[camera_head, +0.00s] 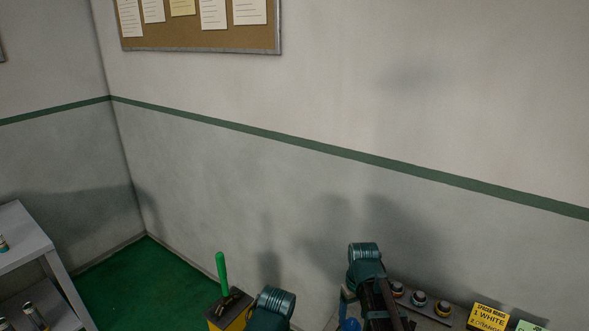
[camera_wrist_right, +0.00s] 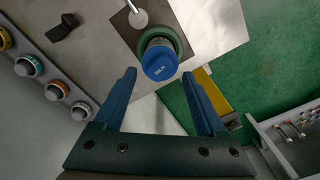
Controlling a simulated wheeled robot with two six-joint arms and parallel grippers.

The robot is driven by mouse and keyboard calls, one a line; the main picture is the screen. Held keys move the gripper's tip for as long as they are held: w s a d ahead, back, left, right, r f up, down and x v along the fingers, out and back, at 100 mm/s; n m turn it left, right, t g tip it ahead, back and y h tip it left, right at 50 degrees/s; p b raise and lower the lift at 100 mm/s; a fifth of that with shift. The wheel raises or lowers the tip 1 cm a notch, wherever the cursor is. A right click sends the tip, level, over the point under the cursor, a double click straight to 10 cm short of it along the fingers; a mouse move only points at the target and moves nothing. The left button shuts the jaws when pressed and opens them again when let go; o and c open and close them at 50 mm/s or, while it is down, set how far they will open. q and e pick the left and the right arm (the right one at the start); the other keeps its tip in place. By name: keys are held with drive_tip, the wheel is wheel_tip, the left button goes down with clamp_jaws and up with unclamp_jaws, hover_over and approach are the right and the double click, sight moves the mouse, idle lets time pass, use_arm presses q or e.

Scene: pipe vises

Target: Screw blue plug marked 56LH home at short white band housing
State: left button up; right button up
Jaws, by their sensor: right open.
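In the right wrist view the blue plug (camera_wrist_right: 160,64) marked 56LH sits upright, label toward the camera, at a dark green round housing (camera_wrist_right: 181,42). How far it is screwed in cannot be told, and no white band shows clearly on this housing. My right gripper (camera_wrist_right: 159,76) is open, its two blue fingers standing apart on either side of the plug with gaps visible. In the head view my right arm comes down at the bottom centre, and a small blue round top (camera_head: 350,325), likely the plug, shows at the lower edge. My left gripper is not in view.
A grey rail (camera_wrist_right: 40,75) with several colour-banded round pieces lies left in the wrist view. A yellow box with a green handle (camera_head: 221,270) stands bottom centre-left in the head view. A yellow spacer-rings card (camera_head: 489,317) is lower right. Grey shelves (camera_head: 30,240) stand left.

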drive_tip(key=m, duration=1)
drive_tip(key=shift+m, duration=0.3)
drive_tip(key=m, duration=0.3)
drive_tip(key=shift+m, duration=0.3)
drive_tip(key=shift+m, duration=1.1)
drive_tip(key=m, duration=0.5)
drive_tip(key=shift+f, duration=0.1)
